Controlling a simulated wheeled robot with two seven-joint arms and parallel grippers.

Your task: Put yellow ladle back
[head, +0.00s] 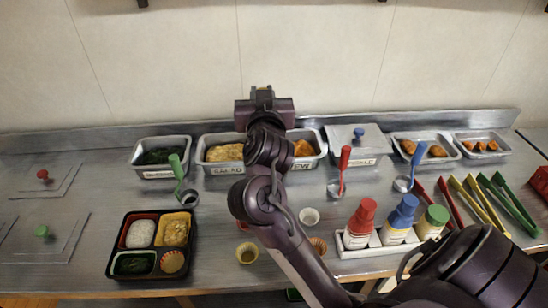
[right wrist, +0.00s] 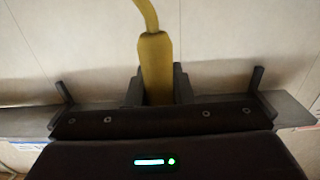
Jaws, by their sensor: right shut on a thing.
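My right gripper (head: 263,92) is raised in front of the back wall, above the row of food pans. In the right wrist view its fingers (right wrist: 156,88) are shut on the thick yellow handle of the yellow ladle (right wrist: 155,55). The handle's thin curved neck runs up out of the top of that view. The ladle's bowl is not in view. In the head view the gripper and arm hide nearly all of the ladle. My left gripper is not in view.
Green (head: 178,170), red (head: 343,167) and blue (head: 411,168) ladles stand before the pans. A bento tray (head: 110,240) stands front left, a bottle caddy (head: 362,252) right of my arm. Red, yellow and green tongs (head: 510,205) lie far right. My arm hides the counter's middle.

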